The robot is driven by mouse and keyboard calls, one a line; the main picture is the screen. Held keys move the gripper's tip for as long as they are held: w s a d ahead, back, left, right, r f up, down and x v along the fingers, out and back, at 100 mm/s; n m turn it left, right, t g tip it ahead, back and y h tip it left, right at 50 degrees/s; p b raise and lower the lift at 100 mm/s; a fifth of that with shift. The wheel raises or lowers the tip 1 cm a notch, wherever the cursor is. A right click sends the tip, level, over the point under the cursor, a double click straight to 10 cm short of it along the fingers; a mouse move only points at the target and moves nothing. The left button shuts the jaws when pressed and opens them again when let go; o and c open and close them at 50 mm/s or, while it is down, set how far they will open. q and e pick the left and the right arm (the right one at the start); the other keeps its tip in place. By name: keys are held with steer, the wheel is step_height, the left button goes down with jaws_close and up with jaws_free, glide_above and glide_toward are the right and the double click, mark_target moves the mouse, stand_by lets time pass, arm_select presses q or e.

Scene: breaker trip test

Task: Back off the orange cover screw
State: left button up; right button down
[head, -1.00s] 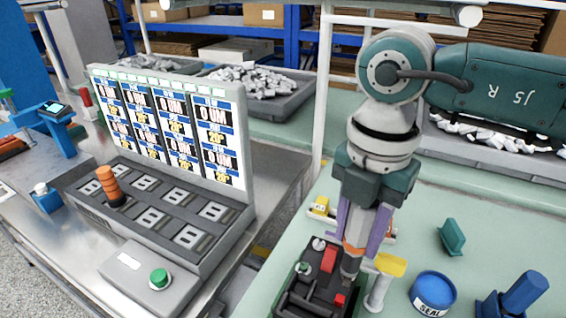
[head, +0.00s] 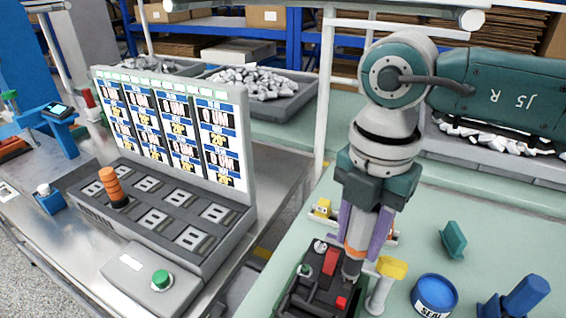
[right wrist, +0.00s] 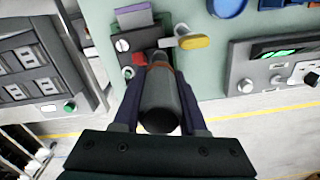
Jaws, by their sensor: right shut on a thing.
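My right gripper (head: 362,240) points down over the bench with its purple fingers shut on a grey cylindrical tool (head: 352,266) with an orange band. The tool also shows in the right wrist view (right wrist: 159,100), its black end towards the camera. Its lower end is at a dark device (head: 318,287) with red parts and round screw heads. I cannot tell whether the tip touches it. No orange screw can be made out; the spot under the tool is hidden. My left gripper is not in view.
A yellow-topped grey post (head: 390,268) stands close right of the device. A blue SEAL tin (head: 434,294) and a green block (head: 454,240) lie further right. The test panel (head: 175,130) with displays and an orange-handled plug (head: 110,183) stands left.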

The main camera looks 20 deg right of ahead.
steer(key=shift+f+b, duration=0.5)
steer(key=shift+f, duration=0.15)
stand_by(0.5)
stand_by(0.9)
steer(key=shift+r, duration=0.1)
steer(key=shift+r+p, duration=0.4)
steer(key=shift+p, duration=0.2)
step_height(320, 180, up, 5)
steer(key=p, duration=0.5)
steer(key=shift+r, duration=0.2)
steer(key=shift+f, duration=0.1)
steer(key=shift+d, duration=0.1)
